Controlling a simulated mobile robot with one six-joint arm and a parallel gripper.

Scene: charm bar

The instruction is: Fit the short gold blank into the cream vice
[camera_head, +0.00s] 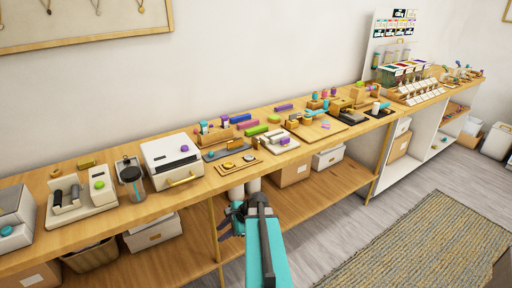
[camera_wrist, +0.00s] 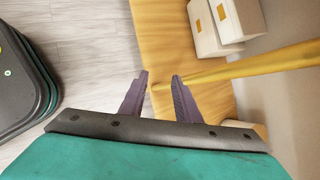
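My gripper (camera_head: 236,212) is in front of the bench, below the worktop edge. In the wrist view my gripper (camera_wrist: 161,78) has its two dark fingers apart with nothing between them. Small gold pieces (camera_head: 228,165) lie on a wooden tray near the bench's front edge, and a gold bar (camera_head: 86,162) lies at the back left; I cannot tell which is the short blank. A cream block-like fixture (camera_head: 270,139) sits right of the tray and may be the vice. Its jaws are too small to make out.
A white oven-like box (camera_head: 172,160), a dark jar (camera_head: 132,183) and a cream device with dark rollers (camera_head: 80,200) stand on the left. Coloured bars crowd the bench behind the tray. A lower wooden shelf (camera_head: 310,185) holds boxes. The floor at right is open, with a rug (camera_head: 420,245).

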